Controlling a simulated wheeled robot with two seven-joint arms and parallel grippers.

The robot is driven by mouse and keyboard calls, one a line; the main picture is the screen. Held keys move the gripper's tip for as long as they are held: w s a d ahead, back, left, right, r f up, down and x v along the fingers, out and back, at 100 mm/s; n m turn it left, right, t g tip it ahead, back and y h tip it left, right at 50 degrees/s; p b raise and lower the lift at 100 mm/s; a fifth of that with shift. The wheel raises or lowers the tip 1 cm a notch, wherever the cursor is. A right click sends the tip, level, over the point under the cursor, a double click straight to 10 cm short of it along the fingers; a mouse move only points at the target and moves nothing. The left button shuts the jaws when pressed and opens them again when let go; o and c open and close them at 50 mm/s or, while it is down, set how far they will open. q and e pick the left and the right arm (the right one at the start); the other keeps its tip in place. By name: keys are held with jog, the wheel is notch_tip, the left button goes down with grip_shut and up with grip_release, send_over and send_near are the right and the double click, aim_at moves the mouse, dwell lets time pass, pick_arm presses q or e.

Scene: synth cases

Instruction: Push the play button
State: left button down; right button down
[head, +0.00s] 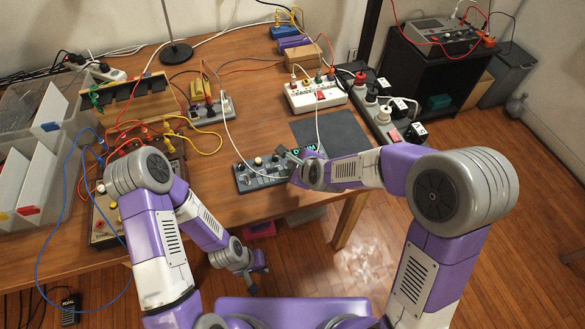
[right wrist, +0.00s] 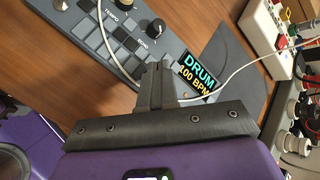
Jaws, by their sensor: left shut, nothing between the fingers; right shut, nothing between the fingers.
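A grey drum machine (head: 258,174) lies on the wooden table, with knobs, rows of dark pads and a screen reading DRUM 100 BPM. In the right wrist view the drum machine (right wrist: 113,38) runs from the upper left to its screen (right wrist: 197,70). I cannot make out which button is play. My right gripper (head: 288,155) is shut and empty, over the right part of the drum machine; its fingertips (right wrist: 154,68) show near the pads left of the screen. I cannot tell whether they touch. My left gripper (head: 257,279) is shut and empty, below the table's front edge.
A white cable (head: 232,135) crosses the drum machine. A dark mat (head: 345,132) lies behind it. White power strips (head: 318,95) stand farther back. Patch boxes with coloured cables (head: 205,108) and white bins (head: 30,190) fill the left side.

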notch_tip(320, 180, up, 6)
jog(key=p, duration=0.5)
dwell(0.6)
